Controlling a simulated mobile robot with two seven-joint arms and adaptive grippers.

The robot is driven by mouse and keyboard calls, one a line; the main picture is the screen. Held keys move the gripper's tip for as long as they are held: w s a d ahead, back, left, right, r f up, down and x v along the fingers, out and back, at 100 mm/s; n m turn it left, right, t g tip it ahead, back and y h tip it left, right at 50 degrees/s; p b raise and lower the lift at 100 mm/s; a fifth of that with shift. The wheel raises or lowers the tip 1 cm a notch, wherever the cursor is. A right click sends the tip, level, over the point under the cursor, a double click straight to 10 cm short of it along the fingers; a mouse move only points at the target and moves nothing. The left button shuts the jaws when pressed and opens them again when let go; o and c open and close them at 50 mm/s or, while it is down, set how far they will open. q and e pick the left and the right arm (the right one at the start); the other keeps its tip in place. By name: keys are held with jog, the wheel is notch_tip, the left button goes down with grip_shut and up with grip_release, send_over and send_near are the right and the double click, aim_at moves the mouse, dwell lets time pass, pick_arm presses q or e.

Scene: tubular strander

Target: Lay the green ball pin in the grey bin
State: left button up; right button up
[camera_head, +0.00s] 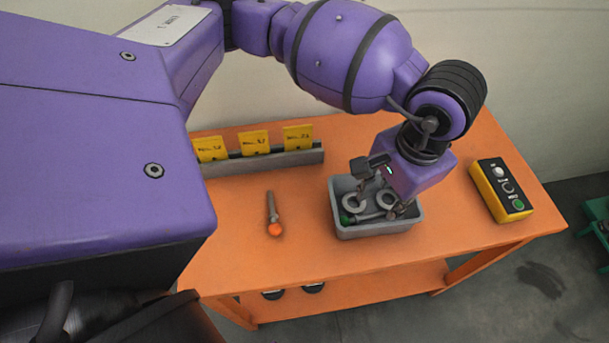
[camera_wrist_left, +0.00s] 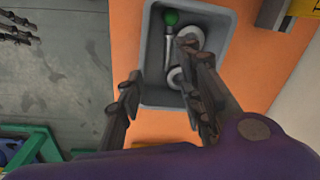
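The green ball pin (camera_head: 347,219) lies inside the grey bin (camera_head: 376,232), along its front side in the head view. In the left wrist view its green ball (camera_wrist_left: 171,17) is near the bin's far end, and its grey shank points toward my gripper. My left gripper (camera_head: 381,198) is over the bin with its fingers apart, partly hiding the inside. In the left wrist view the fingers (camera_wrist_left: 160,66) are spread with nothing held between them. At the left edge of that view are my right gripper's fingers (camera_wrist_left: 18,28), apart and empty above the floor.
Two grey rings (camera_head: 354,202) are also in the bin. An orange ball pin (camera_head: 273,216) lies on the orange table (camera_head: 300,229). A grey rack with yellow cards (camera_head: 255,143) stands behind. A yellow button box (camera_head: 501,190) is at the right.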

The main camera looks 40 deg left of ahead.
pick_arm(q)
notch_tip(320, 180, up, 9)
jog(key=shift+s+d+r, duration=0.2)
jog(key=shift+d, duration=0.15)
pick_arm(e)
jog(key=shift+s+f, duration=0.35)
